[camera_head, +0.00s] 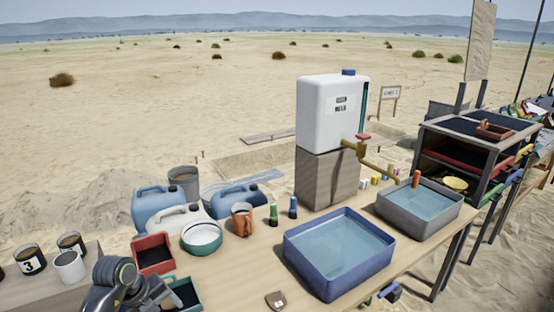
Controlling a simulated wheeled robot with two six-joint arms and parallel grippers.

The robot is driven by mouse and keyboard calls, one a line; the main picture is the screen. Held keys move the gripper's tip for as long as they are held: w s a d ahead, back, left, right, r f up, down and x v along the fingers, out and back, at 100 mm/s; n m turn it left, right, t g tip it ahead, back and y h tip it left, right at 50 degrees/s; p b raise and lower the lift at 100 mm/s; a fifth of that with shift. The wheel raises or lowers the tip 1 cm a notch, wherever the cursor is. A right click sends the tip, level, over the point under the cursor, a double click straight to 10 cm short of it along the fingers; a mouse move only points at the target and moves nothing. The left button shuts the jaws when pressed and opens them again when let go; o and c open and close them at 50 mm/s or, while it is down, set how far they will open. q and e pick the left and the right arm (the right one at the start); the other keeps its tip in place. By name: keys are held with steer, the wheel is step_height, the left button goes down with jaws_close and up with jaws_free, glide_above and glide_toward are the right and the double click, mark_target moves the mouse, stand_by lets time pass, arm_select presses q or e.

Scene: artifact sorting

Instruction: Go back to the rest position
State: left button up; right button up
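My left arm comes in at the bottom left. Its gripper (160,294) is low, beside a dark green tray (190,296) and just below a red tray (153,254). The fingers are small and partly cut by the frame's bottom edge, so I cannot tell whether they are open or shut, or whether they hold anything. My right gripper is not in view.
A blue basin of water (338,252) and a grey basin (420,208) stand on the table. Bare tabletop (240,275) lies left of the blue basin.

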arm_select(q)
steer(key=d+r+t+h, duration=0.8)
steer(key=d+r+h, duration=0.1)
steer(key=d+r, duration=0.15)
steer(key=s+a+r+n+t+y, duration=0.25)
steer(key=a+r+n+t, duration=0.25)
steer(key=r+n+t, duration=0.3)
steer(key=s+a+f+n+g+y, duration=0.2)
steer(key=s+a+f+n+y, duration=0.4)
steer(key=n+y, duration=0.25)
steer(key=s+a+f+n+g+y, duration=0.2)
steer(key=s+a+f+n+y, duration=0.25)
steer(key=a+n+y, duration=0.45)
steer(key=s+d+f+n+g+h, duration=0.1)
steer(key=s+d+f+g+h, duration=0.35)
steer(key=s, duration=0.45)
steer(key=s+d+f+n+g+h, duration=0.1)
steer(key=s+d+f+g+h, duration=0.15)
steer(key=s+f+g, duration=0.6)
step_height(320, 180, down, 24)
steer(key=s+t, duration=0.1)
steer(key=s, duration=0.1)
steer(key=s+f+g, duration=0.1)
steer(key=s+f, duration=1.3)
steer(key=shift+s+d+f, duration=0.25)
steer(key=shift+s+f, duration=0.05)
steer(key=shift+f, duration=0.1)
